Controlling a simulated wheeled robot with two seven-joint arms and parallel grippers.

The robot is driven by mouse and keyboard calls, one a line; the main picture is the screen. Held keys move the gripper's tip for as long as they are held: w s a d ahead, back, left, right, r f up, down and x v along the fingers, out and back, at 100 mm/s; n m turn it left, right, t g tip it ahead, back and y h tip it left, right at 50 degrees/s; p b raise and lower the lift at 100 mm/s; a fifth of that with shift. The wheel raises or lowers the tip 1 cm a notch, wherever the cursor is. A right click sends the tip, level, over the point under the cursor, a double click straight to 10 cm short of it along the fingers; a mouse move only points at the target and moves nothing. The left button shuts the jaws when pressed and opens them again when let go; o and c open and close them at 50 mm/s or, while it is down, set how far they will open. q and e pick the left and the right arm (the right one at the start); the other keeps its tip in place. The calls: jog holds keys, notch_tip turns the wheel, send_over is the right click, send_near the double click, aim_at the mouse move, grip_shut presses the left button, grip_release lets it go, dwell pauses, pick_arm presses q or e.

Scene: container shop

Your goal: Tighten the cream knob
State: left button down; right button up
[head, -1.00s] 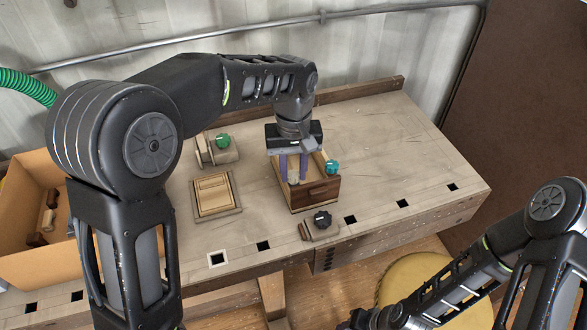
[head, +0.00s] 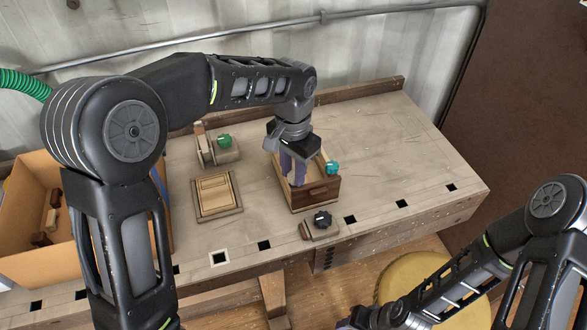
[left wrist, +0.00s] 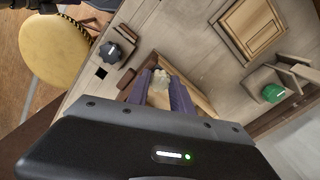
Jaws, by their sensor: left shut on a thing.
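The cream knob (left wrist: 160,80) shows between my left gripper's purple fingers in the left wrist view. It sits at the open wooden box with the dark front (head: 316,194). My left gripper (head: 296,182) points down into that box and is shut on the knob. In the head view the fingers hide most of the knob. My right arm is at the lower right of the head view; its gripper (head: 352,320) is partly cut off at the bottom edge, and its jaws cannot be made out.
A teal knob (head: 332,167) is at the box's right side. A black knob (head: 322,219) is in front, a green knob (head: 223,141) behind left. A panelled wooden piece (head: 215,194) lies left. A cardboard box (head: 30,245) stands far left. The bench's right side is clear.

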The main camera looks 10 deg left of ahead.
aim_at(293, 175)
pick_arm(q)
jog(key=m+p, duration=0.1)
jog(key=m, duration=0.5)
jog(key=shift+m, duration=0.3)
jog(key=shift+w, duration=0.1)
jog(key=c, duration=1.1)
grip_release()
notch_tip(293, 175, up, 8)
jog(key=shift+f+b, duration=0.1)
jog(key=shift+b, duration=0.2)
